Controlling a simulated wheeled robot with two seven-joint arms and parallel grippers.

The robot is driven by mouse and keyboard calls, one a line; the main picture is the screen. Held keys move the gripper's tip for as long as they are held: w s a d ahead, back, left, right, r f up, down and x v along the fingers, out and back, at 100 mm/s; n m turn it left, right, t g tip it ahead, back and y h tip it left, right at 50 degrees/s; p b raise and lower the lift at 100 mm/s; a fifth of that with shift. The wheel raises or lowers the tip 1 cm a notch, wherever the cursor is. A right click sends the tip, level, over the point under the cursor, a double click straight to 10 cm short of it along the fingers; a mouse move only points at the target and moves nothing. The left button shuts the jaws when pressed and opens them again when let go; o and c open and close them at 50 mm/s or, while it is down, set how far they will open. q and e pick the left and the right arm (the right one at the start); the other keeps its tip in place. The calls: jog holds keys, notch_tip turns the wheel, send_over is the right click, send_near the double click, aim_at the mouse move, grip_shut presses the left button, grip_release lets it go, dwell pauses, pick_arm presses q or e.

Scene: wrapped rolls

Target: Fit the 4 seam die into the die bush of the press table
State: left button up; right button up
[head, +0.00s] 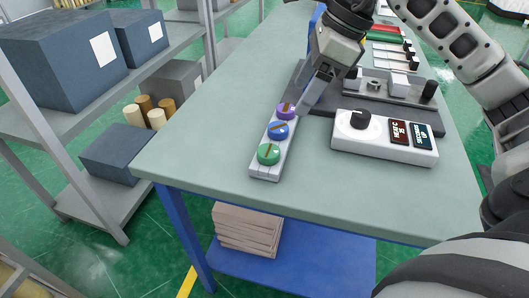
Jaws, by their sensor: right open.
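A narrow light rack (262,172) on the table holds three round dies in a row. The green die (268,154) is nearest, the blue die (277,130) is in the middle and the purple die (285,109) is farthest. Each has a brownish bar across its top; seam counts are too small to read. My right gripper (303,104) is open, its fingers pointing down just right of the purple die; I cannot tell if they touch it. A dark press base (430,112) with a grey metal fitting (374,86) stands to the right. My left gripper is out of view.
A white control box (345,146) with a black knob and two small displays sits in front of the press base. Coloured strips and samples (390,48) lie farther back. The table (215,150) is clear left of the rack. Shelves (45,120) with dark boxes stand left.

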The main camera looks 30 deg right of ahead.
aim_at(267, 150)
jog(key=x, duration=1.4)
jog(key=shift+a+f+p, duration=0.15)
jog(key=shift+a+p, duration=0.15)
jog(key=shift+p, duration=0.1)
jog(key=c, duration=1.2)
jog(key=shift+c, duration=0.3)
